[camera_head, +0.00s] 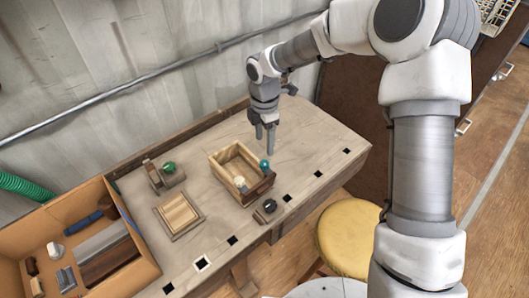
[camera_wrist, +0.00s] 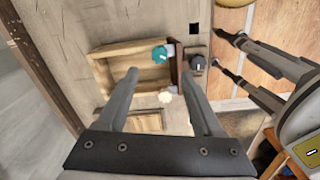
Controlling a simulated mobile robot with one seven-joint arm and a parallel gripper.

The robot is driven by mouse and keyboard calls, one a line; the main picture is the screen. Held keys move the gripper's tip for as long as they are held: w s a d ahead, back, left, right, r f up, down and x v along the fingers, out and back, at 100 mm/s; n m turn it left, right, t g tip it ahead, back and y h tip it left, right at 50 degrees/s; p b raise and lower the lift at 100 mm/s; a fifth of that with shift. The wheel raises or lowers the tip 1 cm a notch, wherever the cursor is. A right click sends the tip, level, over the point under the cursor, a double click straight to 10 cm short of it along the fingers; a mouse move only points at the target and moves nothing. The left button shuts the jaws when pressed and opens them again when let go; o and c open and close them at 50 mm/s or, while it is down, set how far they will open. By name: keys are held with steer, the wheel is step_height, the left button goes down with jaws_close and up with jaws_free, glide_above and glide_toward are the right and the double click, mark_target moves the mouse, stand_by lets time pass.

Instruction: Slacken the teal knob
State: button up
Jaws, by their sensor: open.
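The teal knob (camera_head: 264,165) sits at the top of the right end of the front wall of an open wooden box (camera_head: 225,157) on the workbench. A cream knob (camera_head: 239,182) is at the wall's other end. My gripper (camera_head: 265,142) points down above the bench, behind the teal knob in the head view, open and empty. In the wrist view, the teal knob (camera_wrist: 160,54) shows beyond and between the fingertips (camera_wrist: 158,67), apart from both. The cream knob (camera_wrist: 165,97) is nearer the right finger.
A black knob (camera_head: 270,205) is at the bench's front edge. A green-knobbed wooden block (camera_head: 168,168) and a framed wooden panel (camera_head: 180,214) lie left of the box. A tool crate (camera_head: 140,275) stands further left, a yellow stool (camera_head: 348,238) in front. Bench right of the box is clear.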

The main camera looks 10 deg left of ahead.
step_height(320, 180, up, 8)
steer(key=shift+r, duration=0.15)
stand_by(0.4)
steer(key=s+d+r+m+t+h, duration=0.1)
steer(key=s+d+r+m+t, duration=0.2)
steer(key=s+d+r+m, duration=0.85)
steer(key=s+d+r+m+t+y, duration=0.1)
steer(key=s+d+r+m+t, duration=0.1)
steer(key=s+d+m, duration=0.8)
steer(key=shift+s+d+r+m+t, duration=0.25)
steer(key=shift+s+r+m, duration=0.65)
steer(key=shift+m, duration=0.95)
